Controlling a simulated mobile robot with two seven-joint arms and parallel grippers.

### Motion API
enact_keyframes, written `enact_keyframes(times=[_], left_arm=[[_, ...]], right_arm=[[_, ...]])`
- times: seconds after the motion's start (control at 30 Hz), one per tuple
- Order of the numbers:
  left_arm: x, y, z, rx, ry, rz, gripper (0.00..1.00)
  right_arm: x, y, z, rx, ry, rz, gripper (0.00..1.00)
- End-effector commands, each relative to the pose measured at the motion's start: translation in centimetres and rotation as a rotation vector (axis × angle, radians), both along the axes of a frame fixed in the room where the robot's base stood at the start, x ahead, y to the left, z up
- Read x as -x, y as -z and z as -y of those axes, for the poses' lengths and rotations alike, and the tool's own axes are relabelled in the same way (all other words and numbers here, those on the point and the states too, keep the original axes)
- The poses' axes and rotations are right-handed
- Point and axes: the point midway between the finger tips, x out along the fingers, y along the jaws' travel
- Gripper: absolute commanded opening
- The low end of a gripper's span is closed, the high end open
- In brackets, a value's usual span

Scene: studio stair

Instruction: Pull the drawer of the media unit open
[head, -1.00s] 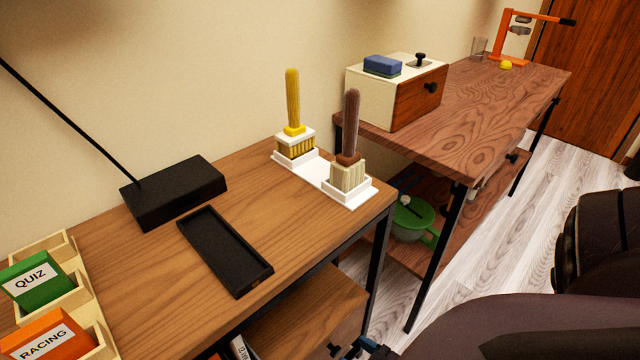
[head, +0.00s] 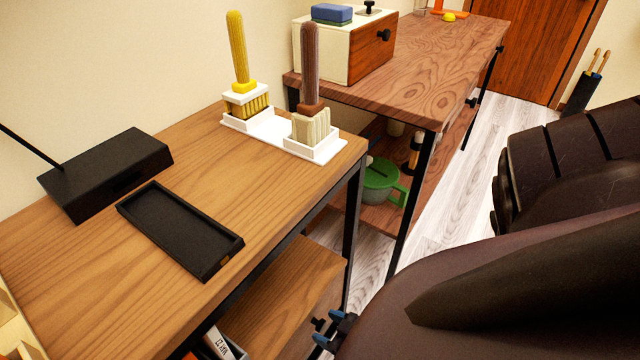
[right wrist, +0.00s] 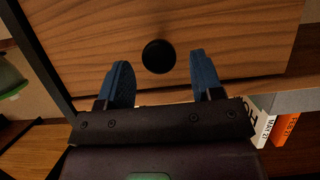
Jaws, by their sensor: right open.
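The media unit (head: 190,165) is a wood-topped table with a black metal frame. Its drawer stands below the top, and the wooden drawer front (right wrist: 225,30) fills the upper part of the right wrist view. A round black knob (right wrist: 159,56) sits on that front, and the knob also shows at the bottom of the head view (head: 318,324). My right gripper (right wrist: 162,82) is open, its blue fingers on either side of and just short of the knob. I see no contact. The right gripper is also low in the head view (head: 336,331). My left gripper is out of view.
On the unit's top are a black tray (head: 180,230), a black lamp base (head: 105,172) and two brushes in a white holder (head: 265,128). Cases or books (right wrist: 263,125) stand beside the drawer. A second table (head: 430,70) stands beyond, with a green pot (head: 380,183) below.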

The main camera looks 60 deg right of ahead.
Motion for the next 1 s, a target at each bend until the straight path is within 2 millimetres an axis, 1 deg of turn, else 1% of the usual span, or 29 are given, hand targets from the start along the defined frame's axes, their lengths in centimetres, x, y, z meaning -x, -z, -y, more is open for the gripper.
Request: enact_keyframes(times=[0.03, 0.2, 0.53, 0.57, 0.93, 1.0], left_arm=[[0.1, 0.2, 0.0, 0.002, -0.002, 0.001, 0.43], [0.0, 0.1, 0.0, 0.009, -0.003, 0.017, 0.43], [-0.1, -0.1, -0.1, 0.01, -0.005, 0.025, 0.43], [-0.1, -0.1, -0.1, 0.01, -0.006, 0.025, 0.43], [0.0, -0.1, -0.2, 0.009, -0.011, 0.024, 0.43], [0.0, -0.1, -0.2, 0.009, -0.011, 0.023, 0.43]], right_arm=[[-0.4, 0.4, 0.1, 0.0, 0.0, -0.004, 0.6], [-1.5, 0.8, 0.2, -0.001, 0.0, -0.002, 0.6], [-1.8, 0.7, 0.2, -0.001, 0.0, -0.001, 0.6], [-1.8, 0.7, 0.2, -0.001, 0.0, -0.001, 0.57], [-1.7, 0.7, 0.2, -0.001, 0.0, -0.001, 0.0], [-1.7, 0.7, 0.2, -0.001, 0.0, -0.001, 0.0]])
